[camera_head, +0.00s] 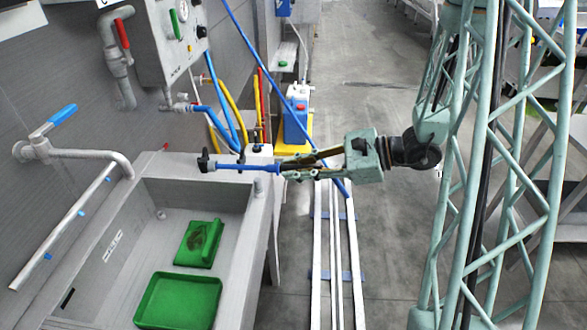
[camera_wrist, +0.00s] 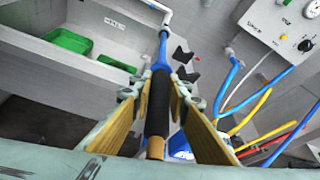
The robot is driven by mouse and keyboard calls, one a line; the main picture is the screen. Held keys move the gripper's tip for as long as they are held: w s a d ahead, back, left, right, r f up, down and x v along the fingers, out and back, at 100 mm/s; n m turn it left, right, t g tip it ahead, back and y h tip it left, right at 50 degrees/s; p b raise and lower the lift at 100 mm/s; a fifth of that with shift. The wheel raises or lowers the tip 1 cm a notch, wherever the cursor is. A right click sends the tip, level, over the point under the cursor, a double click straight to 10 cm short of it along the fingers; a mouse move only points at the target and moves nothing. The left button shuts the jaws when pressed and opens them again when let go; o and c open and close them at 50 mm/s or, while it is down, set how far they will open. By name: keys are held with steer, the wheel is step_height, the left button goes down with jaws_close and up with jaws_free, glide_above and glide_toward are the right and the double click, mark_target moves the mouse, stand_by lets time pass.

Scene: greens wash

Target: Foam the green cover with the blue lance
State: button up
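The blue lance (camera_head: 240,167) lies level in my gripper (camera_head: 284,170), pointing left over the sink's far edge. In the wrist view my gripper (camera_wrist: 157,88) is shut around the black grip of the lance (camera_wrist: 162,55). A green piece with a dark smudge (camera_head: 200,243), seemingly the green cover, lies in the sink, lower than the lance and apart from it. A shallow green tray (camera_head: 178,301) lies nearer in the same sink. No foam shows on either. Two green pieces also show at the left of the wrist view.
The grey sink (camera_head: 258,225) has a tap with a blue lever (camera_head: 62,114) and a pipe (camera_head: 65,225) along its left. A panel with a gauge (camera_head: 172,35) and hoses stands behind. A blue canister (camera_head: 296,122) stands on a yellow base. White rails (camera_head: 337,260) run along the floor.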

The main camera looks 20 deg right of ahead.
steer(key=shift+r, duration=0.1)
steer(key=shift+r+p, duration=1.3)
steer(key=shift+r, duration=1.1)
steer(key=shift+o, duration=0.2)
steer(key=shift+d, duration=0.15)
steer(key=w+d+r+n+h+p, duration=0.2)
steer(key=d+h+p, duration=0.1)
steer(key=d, duration=0.6)
steer(key=w+d+r+n+g+h+p, duration=0.1)
steer(key=w+d+r+h+p, duration=0.15)
steer(key=d, duration=0.65)
steer(key=w+d+r+n+h+p, duration=0.1)
steer(key=d+r+n+h+p, duration=0.2)
steer(key=d, duration=0.6)
steer(key=w+d+r+h+p, duration=0.1)
steer(key=d+r+p, duration=0.1)
steer(key=d+r, duration=0.3)
steer(key=w+d+r+h+p, duration=0.1)
steer(key=d+r, duration=0.4)
steer(key=d, duration=0.7)
steer(key=w+d+r+h+p, duration=0.1)
steer(key=d+r+h+p, duration=0.2)
steer(key=d+r, duration=0.3)
steer(key=d+p, duration=0.1)
steer(key=d, duration=0.1)
steer(key=shift+d, duration=0.35)
steer(key=shift+w+a, duration=0.15)
